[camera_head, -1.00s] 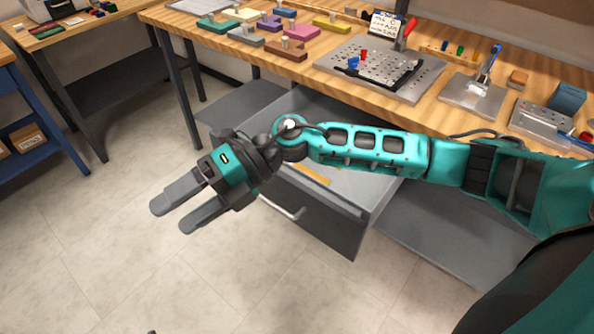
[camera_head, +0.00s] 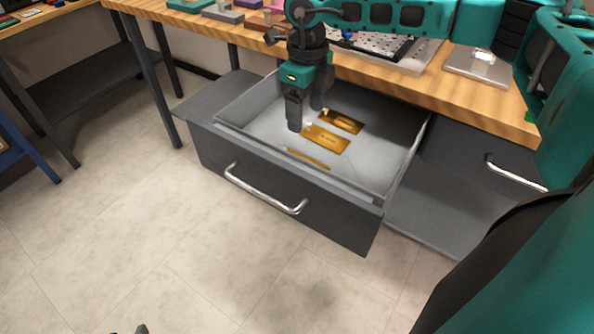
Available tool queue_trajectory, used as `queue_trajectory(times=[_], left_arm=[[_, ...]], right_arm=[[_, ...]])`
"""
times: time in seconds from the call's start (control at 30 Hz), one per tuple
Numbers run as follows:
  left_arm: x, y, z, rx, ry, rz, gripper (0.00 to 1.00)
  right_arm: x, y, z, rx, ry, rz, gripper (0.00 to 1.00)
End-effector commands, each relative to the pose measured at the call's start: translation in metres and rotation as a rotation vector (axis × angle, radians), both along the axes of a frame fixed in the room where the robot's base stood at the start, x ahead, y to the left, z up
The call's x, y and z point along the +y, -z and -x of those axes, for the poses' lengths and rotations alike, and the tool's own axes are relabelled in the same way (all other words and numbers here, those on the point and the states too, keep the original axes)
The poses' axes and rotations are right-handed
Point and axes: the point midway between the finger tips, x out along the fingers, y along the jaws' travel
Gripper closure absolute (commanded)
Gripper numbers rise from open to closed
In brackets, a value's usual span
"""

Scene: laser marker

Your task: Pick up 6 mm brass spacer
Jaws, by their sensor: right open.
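Three flat brass plates lie in the open drawer: a back one (camera_head: 342,121), a middle one (camera_head: 325,139) and a front one (camera_head: 308,158) partly hidden by the drawer's front wall. Their markings are too small to read, so I cannot tell which is the 6 mm spacer. My right gripper (camera_head: 306,117) points down over the drawer, left of the back and middle plates. Its two dark fingers are apart with nothing between them. Its height above the drawer floor is hard to judge. My left gripper does not show clearly.
The grey drawer (camera_head: 400,170) is pulled out, with walls on its sides and a silver handle (camera_head: 262,190) in front. The wooden workbench (camera_head: 460,95) edge is just behind. A perforated plate (camera_head: 380,43) stands on the bench.

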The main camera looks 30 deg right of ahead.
Motion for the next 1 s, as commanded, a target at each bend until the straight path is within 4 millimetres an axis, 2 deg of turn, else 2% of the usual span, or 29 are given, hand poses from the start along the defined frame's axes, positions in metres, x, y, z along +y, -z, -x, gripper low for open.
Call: queue_trajectory(times=[0.17,0.4,0.67,0.9,1.0], left_arm=[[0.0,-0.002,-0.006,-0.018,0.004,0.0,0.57],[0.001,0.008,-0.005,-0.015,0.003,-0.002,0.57],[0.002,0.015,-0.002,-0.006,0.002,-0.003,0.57],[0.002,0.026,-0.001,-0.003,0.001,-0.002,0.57],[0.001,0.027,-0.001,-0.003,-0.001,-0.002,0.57]], right_arm=[[0.0,0.022,0.0,0.003,0.0,-0.001,0.28],[0.001,0.066,0.0,0.001,-0.002,-0.001,0.28],[0.002,0.087,0.0,0.0,-0.002,-0.002,0.28],[0.005,0.123,0.0,0.002,0.0,-0.001,0.28],[0.005,0.13,0.0,0.0,0.0,-0.002,0.28]])
